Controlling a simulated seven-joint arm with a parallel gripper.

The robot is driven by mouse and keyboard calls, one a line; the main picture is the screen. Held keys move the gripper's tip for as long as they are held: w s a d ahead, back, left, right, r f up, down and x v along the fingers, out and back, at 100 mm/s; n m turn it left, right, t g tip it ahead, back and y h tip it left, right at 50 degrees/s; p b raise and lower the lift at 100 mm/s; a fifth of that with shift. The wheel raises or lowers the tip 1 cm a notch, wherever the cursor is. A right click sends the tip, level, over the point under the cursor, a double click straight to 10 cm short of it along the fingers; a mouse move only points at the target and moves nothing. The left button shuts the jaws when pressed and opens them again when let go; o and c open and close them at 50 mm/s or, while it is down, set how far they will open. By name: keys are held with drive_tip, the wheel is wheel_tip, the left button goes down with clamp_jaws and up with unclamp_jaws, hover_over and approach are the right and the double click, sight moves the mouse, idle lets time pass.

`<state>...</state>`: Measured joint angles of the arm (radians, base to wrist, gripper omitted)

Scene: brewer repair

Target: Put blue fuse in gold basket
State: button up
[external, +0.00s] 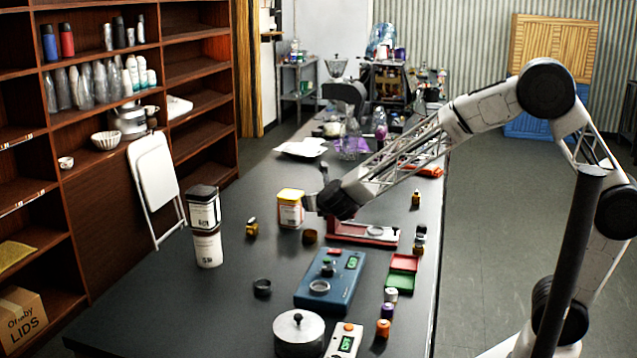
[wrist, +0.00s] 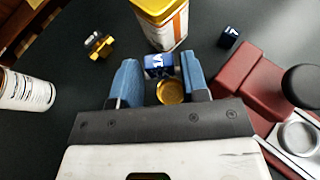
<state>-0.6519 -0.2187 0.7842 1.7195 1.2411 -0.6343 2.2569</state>
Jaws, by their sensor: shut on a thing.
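My gripper (wrist: 158,70) is shut on a small blue fuse (wrist: 158,62) with white lettering, held between its blue fingertips in the wrist view. The gold basket (wrist: 170,92), a small round cup, shows between the fingers, just below the fuse in the picture. I cannot tell the height between them. In the external view my gripper (external: 312,203) is over the table beside the yellow-topped canister, and the basket (external: 310,237) looks dark, on the table below it. The held fuse cannot be made out there.
The yellow-topped canister (wrist: 160,22) stands close ahead of the fingers. A dark blue cube (wrist: 230,37) and a red stand (wrist: 250,85) lie to the right. A gold-and-black piece (wrist: 98,45) and a white canister (wrist: 25,90) are left. A blue device (external: 328,285) sits nearer the camera.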

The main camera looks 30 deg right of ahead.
drive_tip(key=shift+f, duration=0.1)
hover_over(313, 242)
drive_tip(key=shift+w+d+f, duration=0.1)
drive_tip(key=shift+w+f, duration=0.05)
drive_tip(key=shift+f, duration=1.9)
drive_tip(key=shift+w+f, duration=0.15)
drive_tip(key=shift+f, duration=1.85)
drive_tip(key=o, duration=1)
drive_tip(key=shift+r, duration=3.5)
